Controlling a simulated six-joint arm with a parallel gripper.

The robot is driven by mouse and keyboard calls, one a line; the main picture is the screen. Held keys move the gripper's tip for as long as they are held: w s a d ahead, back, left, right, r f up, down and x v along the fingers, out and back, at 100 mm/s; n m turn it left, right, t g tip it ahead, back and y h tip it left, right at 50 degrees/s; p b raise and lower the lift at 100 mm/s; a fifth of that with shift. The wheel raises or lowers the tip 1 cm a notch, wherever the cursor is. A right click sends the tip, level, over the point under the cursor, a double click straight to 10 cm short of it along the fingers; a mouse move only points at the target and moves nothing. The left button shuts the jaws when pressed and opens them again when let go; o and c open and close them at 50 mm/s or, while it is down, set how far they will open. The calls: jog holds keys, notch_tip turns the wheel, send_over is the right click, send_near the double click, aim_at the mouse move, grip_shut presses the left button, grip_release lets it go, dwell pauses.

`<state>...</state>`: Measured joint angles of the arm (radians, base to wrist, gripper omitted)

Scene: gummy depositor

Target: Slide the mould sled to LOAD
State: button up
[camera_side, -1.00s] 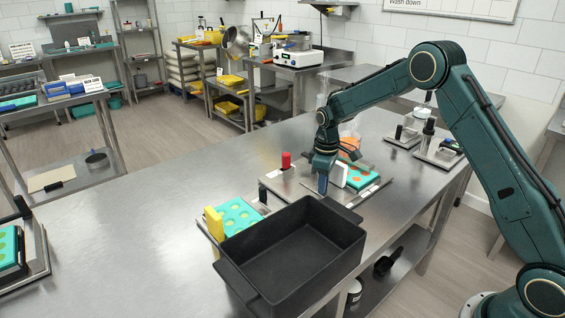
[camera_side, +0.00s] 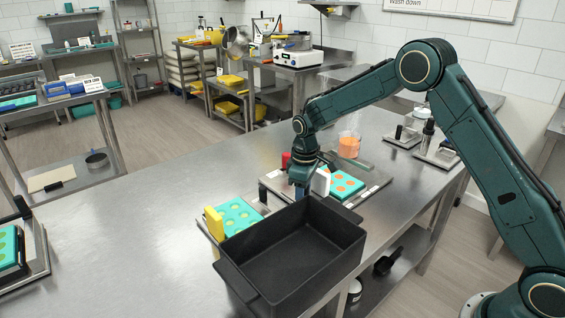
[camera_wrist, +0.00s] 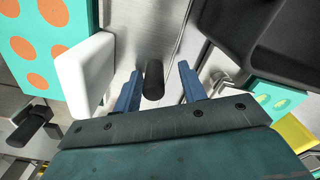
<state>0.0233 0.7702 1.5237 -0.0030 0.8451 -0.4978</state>
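The mould sled carries a teal mould (camera_side: 347,184) with orange round fills and a white upright block (camera_side: 320,182) at its left end. It sits on a metal plate on the bench. In the wrist view the mould (camera_wrist: 32,38) and white block (camera_wrist: 84,76) are at the left. My gripper (camera_side: 299,190) is low, just left of the white block. In the wrist view its blue fingers (camera_wrist: 160,82) are apart with a black peg (camera_wrist: 153,80) between them, and a gap shows on the peg's right. I cannot tell whether the peg touches a finger. No LOAD mark is legible.
A deep black bin (camera_side: 290,250) stands in front of my gripper, close to it. A red-topped knob (camera_side: 286,159) is just behind. A second teal mould (camera_side: 238,214) with a yellow block lies left. A beaker (camera_side: 349,145) of orange liquid stands behind the sled.

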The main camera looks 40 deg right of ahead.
jog(key=shift+d+r, duration=0.1)
notch_tip(320, 180, up, 14)
jog(key=shift+f, duration=0.2)
dwell(0.7)
jog(key=shift+s, duration=0.1)
jog(key=s+a+r+m+t, duration=0.1)
jog(key=s+r, duration=0.5)
jog(key=s, duration=0.2)
jog(key=s+r+m+t, duration=0.2)
jog(key=s+r, duration=0.4)
jog(key=s, duration=0.3)
jog(key=s+f+m+t, duration=0.2)
jog(key=s+f, duration=0.1)
jog(key=s, duration=1.5)
jog(key=shift+a+t, duration=0.2)
jog(key=shift+t, duration=0.1)
